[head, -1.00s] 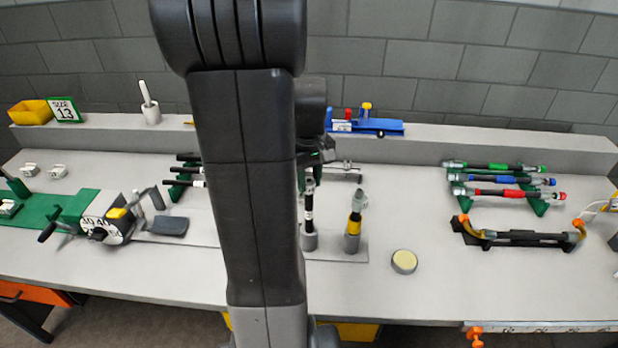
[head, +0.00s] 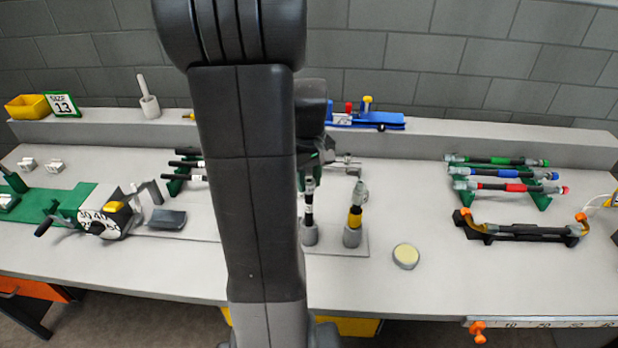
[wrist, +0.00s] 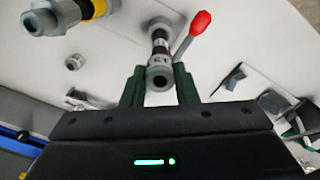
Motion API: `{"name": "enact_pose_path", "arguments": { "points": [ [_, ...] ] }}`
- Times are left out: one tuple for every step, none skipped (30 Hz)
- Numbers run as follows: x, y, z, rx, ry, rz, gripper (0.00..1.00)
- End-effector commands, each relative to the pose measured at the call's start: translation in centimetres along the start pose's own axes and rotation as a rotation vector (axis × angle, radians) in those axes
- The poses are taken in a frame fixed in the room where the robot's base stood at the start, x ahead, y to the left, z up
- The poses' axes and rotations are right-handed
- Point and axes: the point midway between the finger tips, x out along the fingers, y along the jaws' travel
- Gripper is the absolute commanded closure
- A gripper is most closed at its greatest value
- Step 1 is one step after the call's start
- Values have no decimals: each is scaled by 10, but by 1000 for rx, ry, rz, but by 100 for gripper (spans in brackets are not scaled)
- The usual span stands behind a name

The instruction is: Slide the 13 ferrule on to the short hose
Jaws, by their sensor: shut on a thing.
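The short hose (head: 309,208), black with white marks, stands upright in a grey holder just right of my arm in the head view. It also shows in the wrist view (wrist: 159,42). My gripper (wrist: 160,88) has its green fingers shut on a grey ring, the ferrule (wrist: 158,78), with its dark bore facing the camera. The ferrule lines up with the hose's end; I cannot tell whether it is around the hose or just above it. In the head view my gripper (head: 317,153) is partly hidden behind my arm.
A yellow-banded hose (head: 354,217) stands close on the right. A red-handled piece (wrist: 194,33) is beside the short hose. A round cream-topped pot (head: 405,256), a rack of coloured hoses (head: 505,173) and a dial crimper (head: 100,222) are farther off. A size 13 sign (head: 62,104) stands back left.

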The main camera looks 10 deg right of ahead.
Motion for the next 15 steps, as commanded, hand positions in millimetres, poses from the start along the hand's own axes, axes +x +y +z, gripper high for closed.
{"name": "enact_pose_path", "arguments": {
  "points": [
    [2, 0, 0, 0, 0, 0, 96],
    [3, 0, 0, 0, 0, 0, 96],
    [4, 0, 0, 0, 0, 0, 96],
    [4, 0, 0, 0, 0, 0, 96],
    [3, 0, 0, 0, 0, 0, 67],
    [3, 0, 0, 0, 0, 0, 59],
    [3, 0, 0, 0, 0, 0, 54],
    [3, 0, 0, 0, 0, 0, 48],
    [3, 0, 0, 0, 0, 0, 48],
    [3, 0, 0, 0, 0, 0, 48],
    [3, 0, 0, 0, 0, 0, 48],
    [3, 0, 0, 0, 0, 0, 48],
    [3, 0, 0, 0, 0, 0, 48],
    [3, 0, 0, 0, 0, 0, 48],
    [3, 0, 0, 0, 0, 0, 48]
  ]
}}
